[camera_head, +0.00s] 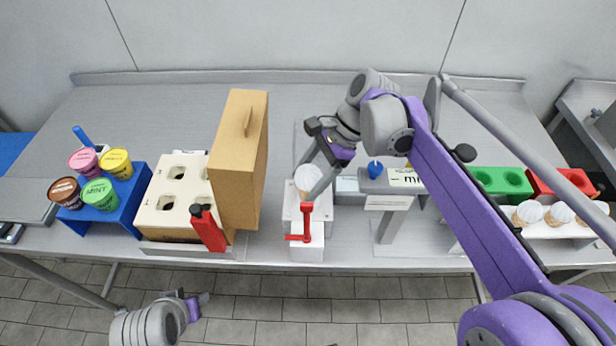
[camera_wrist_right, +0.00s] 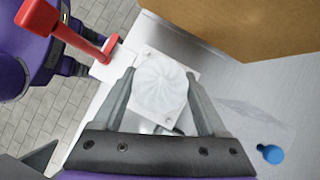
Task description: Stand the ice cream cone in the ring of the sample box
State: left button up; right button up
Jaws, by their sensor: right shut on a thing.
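The ice cream cone (camera_head: 307,178) shows as a white swirled top in the head view. It also fills the space between the fingers in the right wrist view (camera_wrist_right: 160,84). My right gripper (camera_head: 309,184) is shut on it, over a white block with a square plate (camera_head: 323,219). I cannot tell whether the cone still touches that block; its lower part is hidden. The sample box appears to be the cream-topped box (camera_head: 157,204) with several holes, left of a tall tan panel (camera_head: 239,150). My left gripper (camera_head: 203,299) is at the lower left, away from the objects; its jaws are unclear.
A red lever (camera_head: 305,222) stands at the white block's front, and a red object (camera_head: 207,230) at the sample box. The tall panel stands between box and cone. A blue stand (camera_head: 115,212) holds several tubs. More cones (camera_head: 529,211) stand at right. The back counter is clear.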

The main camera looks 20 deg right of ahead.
jog(key=shift+f+b, duration=0.4)
jog(key=shift+f, duration=0.35)
jog(key=o, duration=0.9)
jog(key=shift+r, duration=0.1)
jog(key=v, duration=1)
jog(key=shift+d+r+p, duration=0.2)
jog(key=shift+r+p, duration=0.05)
jog(key=shift+p, duration=0.1)
